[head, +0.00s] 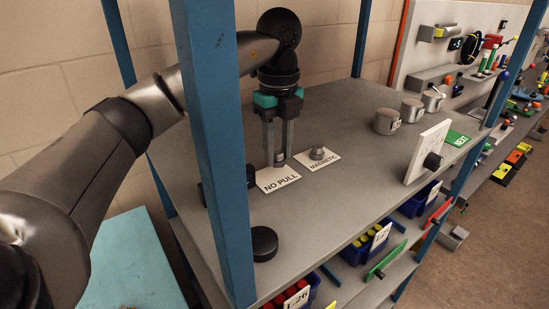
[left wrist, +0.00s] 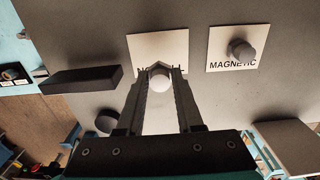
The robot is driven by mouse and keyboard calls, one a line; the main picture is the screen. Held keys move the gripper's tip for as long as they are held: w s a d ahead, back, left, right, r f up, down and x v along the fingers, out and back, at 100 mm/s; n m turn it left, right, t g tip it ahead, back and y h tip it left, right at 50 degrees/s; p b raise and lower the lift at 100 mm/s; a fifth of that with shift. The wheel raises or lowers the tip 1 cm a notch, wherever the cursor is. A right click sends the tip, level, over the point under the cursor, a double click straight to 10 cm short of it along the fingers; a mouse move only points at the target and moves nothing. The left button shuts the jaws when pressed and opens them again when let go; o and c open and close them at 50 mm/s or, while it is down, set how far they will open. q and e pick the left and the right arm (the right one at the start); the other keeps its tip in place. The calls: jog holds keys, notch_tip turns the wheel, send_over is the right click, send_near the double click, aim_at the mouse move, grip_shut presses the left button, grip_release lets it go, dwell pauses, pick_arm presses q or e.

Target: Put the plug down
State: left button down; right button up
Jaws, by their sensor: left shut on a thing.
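My left gripper (head: 280,150) points straight down over the shelf top and is shut on a small grey plug (head: 281,158). The plug shows between the fingertips in the left wrist view (left wrist: 158,82), at the white NO PULL card (head: 277,180). Whether it touches the card or the shelf is hard to tell. A second grey plug (head: 317,153) stands on the white MAGNETIC card (head: 317,160), to the right of my gripper. The same two cards show in the left wrist view, NO PULL partly hidden by my fingers. My right gripper is not in view.
A blue post (head: 216,150) stands in front of the shelf top (head: 345,205). A black round piece (head: 264,243) lies near the front edge. A black block (left wrist: 80,80) lies left of the cards. Several grey cylinders (head: 386,121) and a white upright plate (head: 427,152) stand right.

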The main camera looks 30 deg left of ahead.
pick_arm(q)
jog(key=shift+w+a+r, duration=0.1)
jog(key=shift+w+a, duration=0.1)
jog(key=shift+a, duration=0.45)
notch_tip(320, 180, down, 3)
jog(key=shift+r+p, duration=0.1)
jog(key=shift+p, duration=0.25)
jog(key=shift+d+f, duration=0.15)
jog(key=shift+f, duration=0.3)
jog(key=shift+f, duration=0.1)
jog(key=c, duration=0.6)
grip_release()
jog(key=shift+o, duration=0.2)
jog(key=shift+r, duration=3.9)
